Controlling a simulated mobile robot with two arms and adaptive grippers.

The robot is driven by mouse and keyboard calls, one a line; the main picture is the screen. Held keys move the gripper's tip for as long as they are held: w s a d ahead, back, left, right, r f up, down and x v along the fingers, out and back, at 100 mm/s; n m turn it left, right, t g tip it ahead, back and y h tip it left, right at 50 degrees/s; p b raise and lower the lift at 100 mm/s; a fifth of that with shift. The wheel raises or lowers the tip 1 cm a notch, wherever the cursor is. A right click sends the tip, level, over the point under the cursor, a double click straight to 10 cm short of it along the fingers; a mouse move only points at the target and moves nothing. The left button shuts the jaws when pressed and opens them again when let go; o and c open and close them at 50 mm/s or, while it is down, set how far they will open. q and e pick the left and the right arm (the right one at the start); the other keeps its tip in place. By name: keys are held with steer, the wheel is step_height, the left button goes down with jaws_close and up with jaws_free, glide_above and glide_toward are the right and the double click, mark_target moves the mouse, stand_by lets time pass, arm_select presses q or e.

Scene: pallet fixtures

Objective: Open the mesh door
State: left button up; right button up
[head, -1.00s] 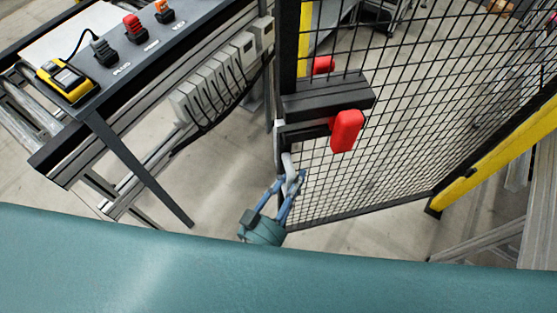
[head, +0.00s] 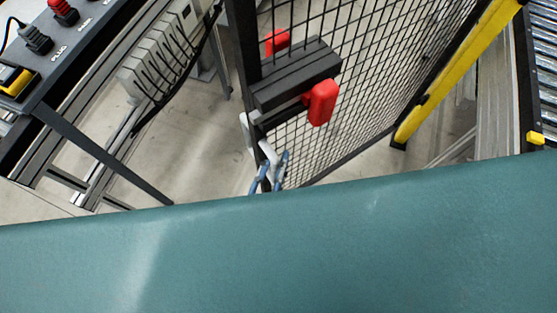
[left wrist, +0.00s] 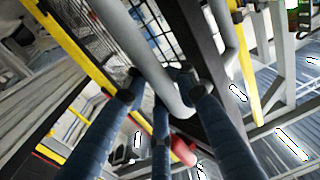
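The mesh door (head: 375,70) stands right of the middle in the head view, with a black frame and a black latch block (head: 297,75). A red handle (head: 320,102) sticks out of the block. A pale grey pull handle (head: 268,152) is below it at the door's left edge. My left gripper (head: 270,172) is at its lower end. In the left wrist view, its blue fingers (left wrist: 160,80) close around the grey bar (left wrist: 138,48) from both sides. A teal part of mine hides the gripper's lower part in the head view. My right gripper is out of view.
A dark bench (head: 60,60) with plugs and a yellow device (head: 15,80) stands at left; its diagonal leg reaches towards the door. A yellow post (head: 450,70) stands at right, with rollers (head: 540,70) beyond. Bare floor (head: 185,150) lies between bench and door.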

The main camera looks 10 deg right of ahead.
arm_select(q)
steer(key=o, duration=0.4)
steer(key=shift+a+f, duration=0.15)
steer(key=shift+a, duration=0.1)
steer(key=shift+s+a, duration=0.1)
steer(key=shift+s, duration=0.35)
steer(key=v, duration=1.1)
steer(key=shift+s+a, duration=0.15)
steer(key=shift+a, duration=0.1)
